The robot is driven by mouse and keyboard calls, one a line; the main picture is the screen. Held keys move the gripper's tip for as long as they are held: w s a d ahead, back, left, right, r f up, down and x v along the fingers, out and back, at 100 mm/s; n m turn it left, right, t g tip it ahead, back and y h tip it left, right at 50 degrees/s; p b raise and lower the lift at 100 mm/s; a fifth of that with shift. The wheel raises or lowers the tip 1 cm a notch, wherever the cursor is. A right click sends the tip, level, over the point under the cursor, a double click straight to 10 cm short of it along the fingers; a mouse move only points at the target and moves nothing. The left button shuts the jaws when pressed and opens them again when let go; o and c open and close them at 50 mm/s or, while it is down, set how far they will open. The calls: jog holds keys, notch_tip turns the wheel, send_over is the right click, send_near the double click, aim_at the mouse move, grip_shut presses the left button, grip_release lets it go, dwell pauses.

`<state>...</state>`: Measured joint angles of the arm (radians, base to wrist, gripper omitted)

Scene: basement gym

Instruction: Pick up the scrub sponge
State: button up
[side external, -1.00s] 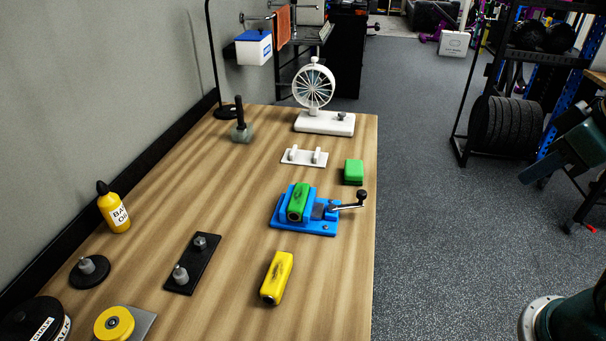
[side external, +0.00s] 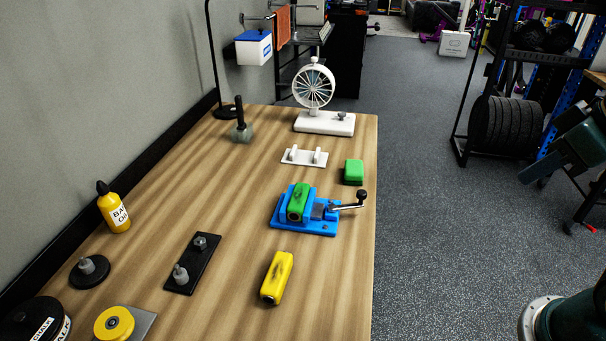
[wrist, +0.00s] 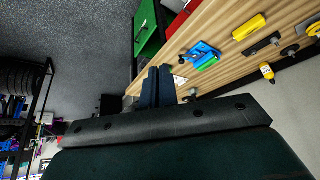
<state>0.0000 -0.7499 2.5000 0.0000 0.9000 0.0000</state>
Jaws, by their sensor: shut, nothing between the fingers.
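The scrub sponge appears to be the small green block (side external: 354,171), lying on the wooden table (side external: 338,270) near its right edge in the side view. It is just beyond the blue vise, and nothing touches it. In the wrist view I cannot make it out; my fingers may cover it. My gripper (wrist: 157,86) shows in the wrist view with its two dark fingers together, holding nothing. In the side view my arm is at the right, off the table and well apart from the green block.
A blue vise (side external: 310,229) with a crank holds a green block (side external: 299,200). A yellow block (side external: 277,278) lies nearer. A white two-peg plate (side external: 304,157) and white wheel stand (side external: 324,124) are beyond. A yellow bottle (side external: 114,210) and black peg plate (side external: 191,265) stand left.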

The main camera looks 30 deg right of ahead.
jog(key=o, duration=1.9)
jog(key=shift+w+r, duration=0.1)
jog(key=w+r+n+g+y, duration=0.1)
jog(key=w+n, duration=0.4)
jog(key=w, duration=1.4)
jog(key=w+d+f+n+y, duration=0.1)
jog(key=w+d+f, duration=0.1)
jog(key=w+f, duration=0.2)
jog(key=w+d+f+n+g, duration=0.1)
jog(key=w+d+f+n, duration=0.1)
jog(key=w+f, duration=0.3)
jog(key=w+d+f+n+y, duration=0.1)
jog(key=w+d+f+n, duration=0.1)
jog(key=w, duration=0.6)
jog(key=shift+d+f+g+y, duration=0.15)
jog(key=shift+d+f, duration=0.25)
jog(key=shift+f, duration=0.2)
jog(key=shift+d+f+g+y, duration=0.15)
jog(key=shift+d+f, duration=0.2)
jog(key=shift+f, duration=0.25)
